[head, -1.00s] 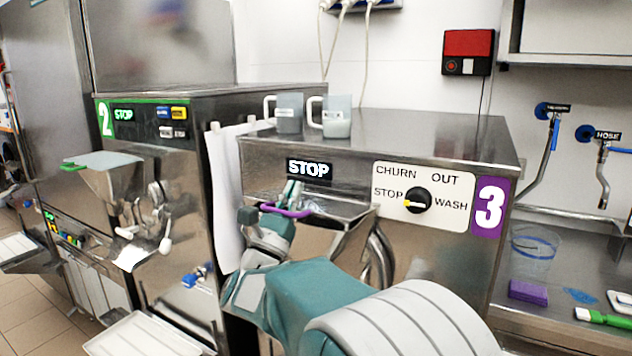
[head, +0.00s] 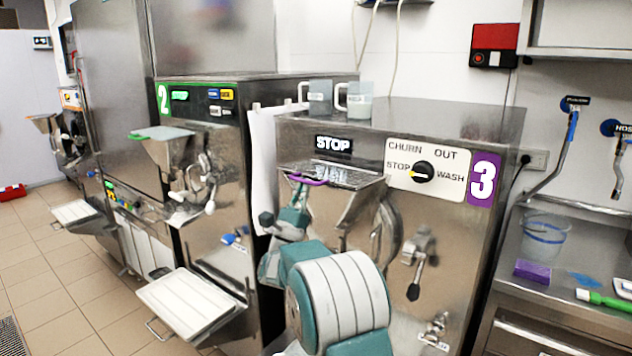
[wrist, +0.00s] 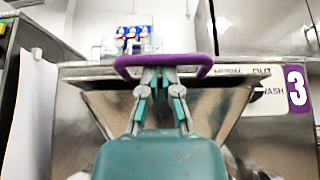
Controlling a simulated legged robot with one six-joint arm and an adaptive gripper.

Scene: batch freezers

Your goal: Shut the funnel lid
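The funnel (head: 352,208) is on the front of machine 3. Its lid (head: 345,176) looks like a flat metal plate lying across the funnel top; I cannot tell whether it is fully seated. The lid's purple handle (head: 308,181) sticks out at the front left. In the wrist view the purple handle (wrist: 162,60) crosses just beyond my fingertips, and the funnel (wrist: 225,105) spreads behind. My gripper (wrist: 160,75) has its fingertips together right at the handle, just below its bar. I cannot tell whether they touch it. It shows in the head view (head: 297,200) too.
Two mugs (head: 354,99) stand on machine 3. A control knob (head: 423,172) is right of the funnel, with a lever (head: 416,270) below. Machine 2 (head: 215,140) stands to the left with its own funnel. A sink counter (head: 575,270) is at the right.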

